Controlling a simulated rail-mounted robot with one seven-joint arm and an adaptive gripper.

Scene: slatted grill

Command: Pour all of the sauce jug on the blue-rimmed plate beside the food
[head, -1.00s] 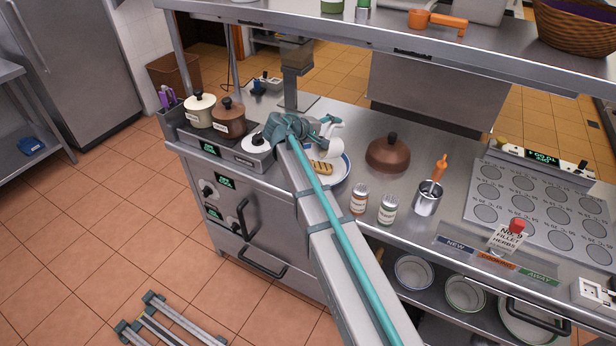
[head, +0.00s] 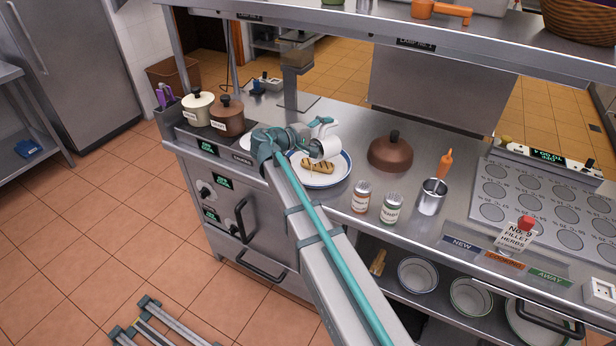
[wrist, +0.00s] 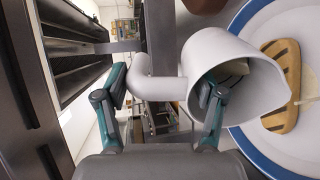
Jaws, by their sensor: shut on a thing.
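The white sauce jug (head: 326,147) is held tilted above the blue-rimmed plate (head: 338,176). My gripper (head: 309,141) is shut on the jug at its handle side. The brown, grill-marked food (head: 317,165) lies on the plate, below the jug. In the wrist view, the jug (wrist: 225,55) has its mouth toward the plate (wrist: 236,148), and some cream-coloured sauce shows inside. My fingers (wrist: 160,88) are on either side of the handle, the right one partly covering the mouth.
A brown domed lid (head: 390,154) stands right of the plate. Two shakers (head: 376,202) and a metal cup (head: 431,197) stand at the front right. Cream and brown pots (head: 228,117) stand at the left. A steel shelf (head: 400,35) runs above the counter.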

